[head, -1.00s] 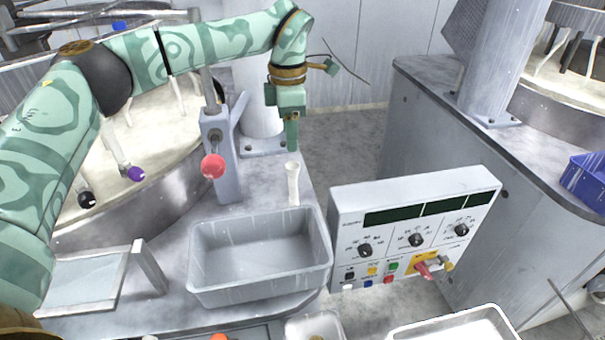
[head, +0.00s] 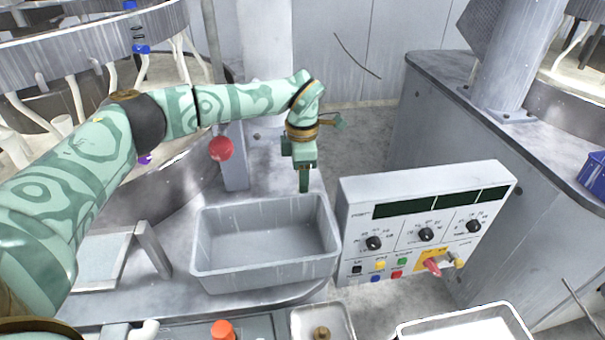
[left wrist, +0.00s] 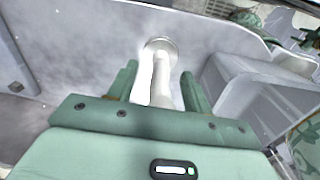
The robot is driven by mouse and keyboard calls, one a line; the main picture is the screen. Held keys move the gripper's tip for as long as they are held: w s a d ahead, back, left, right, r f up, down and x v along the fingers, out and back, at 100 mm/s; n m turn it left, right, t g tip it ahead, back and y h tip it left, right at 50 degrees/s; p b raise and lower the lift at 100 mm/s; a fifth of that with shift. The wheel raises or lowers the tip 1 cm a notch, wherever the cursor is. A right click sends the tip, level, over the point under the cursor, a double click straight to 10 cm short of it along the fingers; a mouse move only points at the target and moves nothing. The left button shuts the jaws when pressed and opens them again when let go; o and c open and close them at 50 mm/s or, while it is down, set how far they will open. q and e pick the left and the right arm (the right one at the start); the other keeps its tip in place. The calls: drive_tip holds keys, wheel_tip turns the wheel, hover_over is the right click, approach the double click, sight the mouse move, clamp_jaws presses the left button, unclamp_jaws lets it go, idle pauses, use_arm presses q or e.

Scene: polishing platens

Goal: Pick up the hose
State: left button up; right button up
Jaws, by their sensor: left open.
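The hose appears to be the short white tube with a flared end in the left wrist view (left wrist: 161,72). It lies lengthwise between the two green fingers of my left gripper (left wrist: 158,88), which are apart on either side of it. I cannot tell whether they touch it. In the head view my left gripper (head: 304,184) points down at the back edge of a grey bin and hides the tube there. My right gripper is not in view.
The grey bin (head: 265,277) stands just in front of my left gripper. A control panel (head: 430,225) with dials and buttons is to its right. A red ball knob (head: 221,148) on a post is to the left. Round platens with white tubes are at upper left.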

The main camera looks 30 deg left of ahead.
use_arm(q)
drive_tip(key=shift+r, duration=0.1)
drive_tip(key=c, duration=1)
drive_tip(key=shift+c, duration=0.2)
